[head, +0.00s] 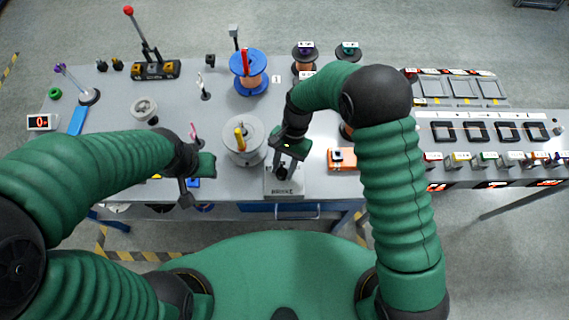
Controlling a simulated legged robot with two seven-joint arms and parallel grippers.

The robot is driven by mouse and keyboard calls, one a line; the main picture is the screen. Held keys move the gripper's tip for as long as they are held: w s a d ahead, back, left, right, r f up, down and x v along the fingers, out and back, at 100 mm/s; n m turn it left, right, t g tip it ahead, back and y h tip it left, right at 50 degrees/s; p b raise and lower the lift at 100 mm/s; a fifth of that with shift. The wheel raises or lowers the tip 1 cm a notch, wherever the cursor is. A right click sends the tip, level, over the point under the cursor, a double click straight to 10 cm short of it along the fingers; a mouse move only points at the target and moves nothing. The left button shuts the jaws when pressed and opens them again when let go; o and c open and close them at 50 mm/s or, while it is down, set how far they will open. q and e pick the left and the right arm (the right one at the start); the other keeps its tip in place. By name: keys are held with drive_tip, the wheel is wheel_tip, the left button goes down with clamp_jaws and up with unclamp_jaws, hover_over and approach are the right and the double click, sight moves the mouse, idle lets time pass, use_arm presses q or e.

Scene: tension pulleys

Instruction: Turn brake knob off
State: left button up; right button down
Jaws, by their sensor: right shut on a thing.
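The brake unit (284,190) is a small grey box with a dark label at the table's front edge. Its black knob (282,172) sits on top, mostly hidden by my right gripper (284,165). My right gripper points down over the box and is shut on the knob. I cannot tell which way the knob is turned. My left gripper (187,193) is at the front edge, left of the box and apart from it. I cannot see clearly whether its fingers are open.
A silver spool (236,153) stands just left of the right gripper, and a blue spool (240,86) behind it. An orange box (343,159) lies to the right. A red-knobbed lever (150,66) stands at the back left. Bare table lies between these.

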drive_tip(key=n, duration=0.1)
drive_tip(key=n+h+p, duration=0.1)
drive_tip(key=n, duration=0.2)
drive_tip(key=shift+a+n+g+h, duration=0.3)
drive_tip(key=shift+n+h, duration=0.1)
drive_tip(key=shift+s+a+f+n+h+p, duration=0.1)
drive_tip(key=shift+n+h+p, duration=0.3)
drive_tip(key=shift+n, duration=0.85)
drive_tip(key=shift+s+n+h+p, duration=0.15)
drive_tip(key=shift+n+h, duration=0.35)
drive_tip(key=shift+n, duration=1.05)
drive_tip(key=c, duration=1)
unclamp_jaws()
drive_tip(key=shift+w, duration=0.1)
drive_tip(key=shift+w, duration=0.1)
drive_tip(key=shift+w+r, duration=0.15)
drive_tip(key=shift+r, duration=0.15)
drive_tip(key=v, duration=1.6)
drive_tip(key=shift+s+a+r+b, duration=0.2)
drive_tip(key=shift+s+a+b, duration=0.05)
drive_tip(key=shift+a+b, duration=0.15)
